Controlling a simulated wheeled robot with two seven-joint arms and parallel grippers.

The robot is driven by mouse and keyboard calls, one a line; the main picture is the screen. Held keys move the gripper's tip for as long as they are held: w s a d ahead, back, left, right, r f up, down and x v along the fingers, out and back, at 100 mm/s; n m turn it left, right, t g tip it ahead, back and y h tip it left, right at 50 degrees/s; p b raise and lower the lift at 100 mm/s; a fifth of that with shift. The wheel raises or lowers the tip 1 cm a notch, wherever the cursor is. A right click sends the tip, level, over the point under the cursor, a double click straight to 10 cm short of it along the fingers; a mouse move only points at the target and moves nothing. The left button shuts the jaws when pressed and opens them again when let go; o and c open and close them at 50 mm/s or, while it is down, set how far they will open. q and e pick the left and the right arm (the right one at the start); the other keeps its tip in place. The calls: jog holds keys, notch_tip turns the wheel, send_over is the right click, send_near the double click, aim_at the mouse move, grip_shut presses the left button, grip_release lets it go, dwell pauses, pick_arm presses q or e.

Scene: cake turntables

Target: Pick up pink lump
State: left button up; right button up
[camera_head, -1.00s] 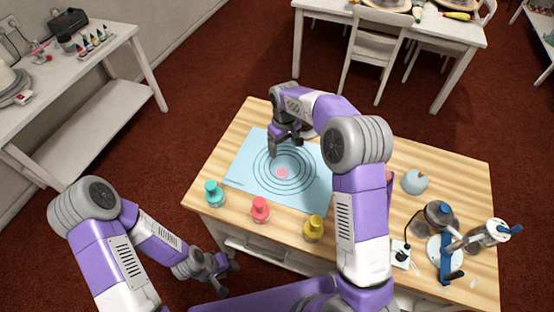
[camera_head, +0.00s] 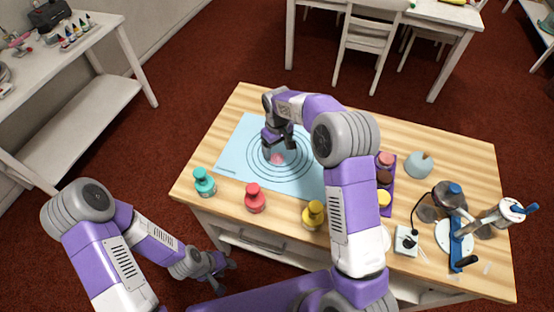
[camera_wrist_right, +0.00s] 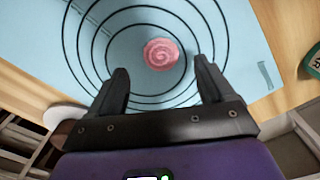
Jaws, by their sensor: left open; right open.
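The pink lump (camera_head: 277,159) is round with a spiral on top. It lies inside the dark rings on the light blue mat (camera_head: 238,141). It also shows in the right wrist view (camera_wrist_right: 161,53), just beyond and between the two fingertips. My right gripper (camera_head: 278,148) is open and empty, above the mat and close to the lump, partly covering it in the head view. In the right wrist view my right gripper (camera_wrist_right: 160,70) has its fingers apart. My left gripper (camera_head: 218,274) is open and low, off the table's front left side.
A teal bottle (camera_head: 204,182), a red bottle (camera_head: 255,198) and a yellow bottle (camera_head: 313,215) stand along the table's front edge. A purple tray (camera_head: 389,206) with coloured lumps, a pale blue ball (camera_head: 419,165) and a blue-handled device (camera_head: 458,240) are at the right.

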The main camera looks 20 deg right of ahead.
aim_at(277, 157)
notch_tip(277, 157, down, 4)
jog(key=shift+r+b, duration=0.1)
jog(key=shift+b, duration=0.25)
jog(key=shift+r, duration=0.1)
jog(key=c, duration=1.1)
